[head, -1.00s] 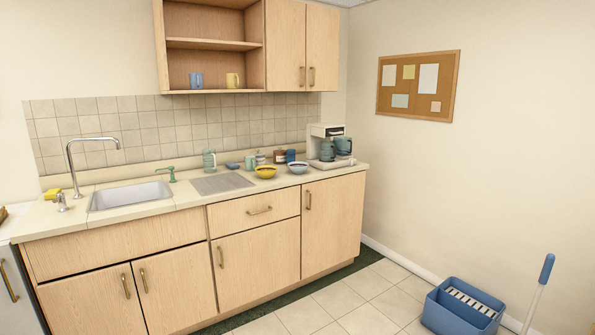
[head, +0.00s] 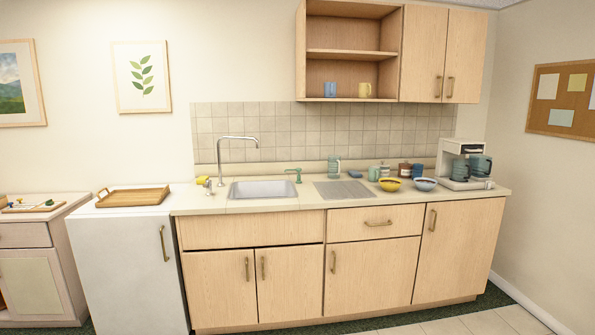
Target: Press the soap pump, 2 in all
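A small green soap pump (head: 296,175) with a side spout stands upright on the counter at the back right corner of the sink (head: 263,189). It is small in the head view, and I cannot tell whether its head is pressed down. My gripper is not in view.
The counter (head: 250,207) holds a drainboard (head: 343,190), yellow bowl (head: 389,184), blue bowl (head: 424,184), cups, jars and coffee maker (head: 461,165) on the right. A white fridge (head: 128,265) with a wooden tray (head: 133,197) stands left. Cabinets hang above.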

